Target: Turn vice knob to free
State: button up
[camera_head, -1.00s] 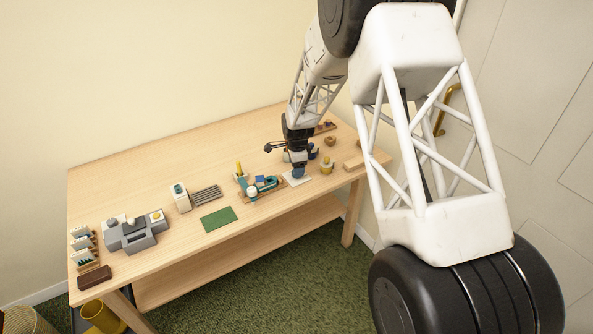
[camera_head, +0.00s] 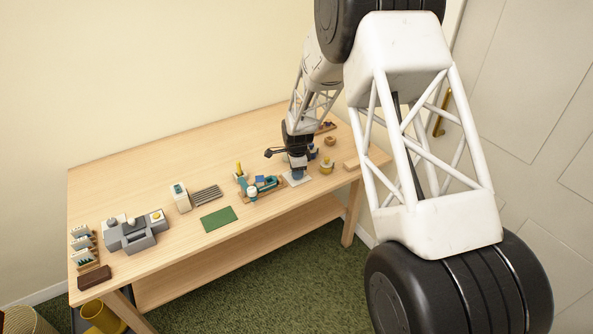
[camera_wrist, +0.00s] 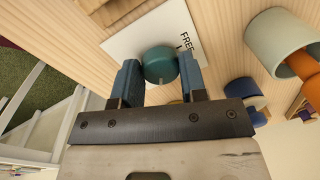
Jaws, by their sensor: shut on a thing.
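The vice knob is a round teal knob (camera_wrist: 160,65) on a white card (camera_wrist: 122,42) on the table. The card also shows in the head view (camera_head: 301,181). The card has the printed word FREE at the knob's upper right; a second word is mostly hidden by the knob and a finger. A small pale mark shows on the knob's lower side in the wrist view. My gripper (camera_wrist: 160,82) has its two blue fingers on either side of the knob, shut on it. In the head view my gripper (camera_head: 298,174) is low over the card and hides the knob.
A teal vice-like tool (camera_head: 264,185) stands just left of the card. In the wrist view a pale green cup (camera_wrist: 272,40) and blue piece (camera_wrist: 242,88) are close by. A green mat (camera_head: 218,219) lies left.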

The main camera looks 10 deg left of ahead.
jog(key=shift+n, duration=0.4)
jog(key=n, duration=1.1)
jog(key=shift+w+d+g, duration=0.1)
jog(key=shift+g, duration=0.3)
jog(key=n, duration=1.2)
jog(key=shift+w, duration=0.1)
jog(key=shift+g, duration=0.3)
jog(key=o, duration=0.9)
jog(key=shift+o, duration=0.2)
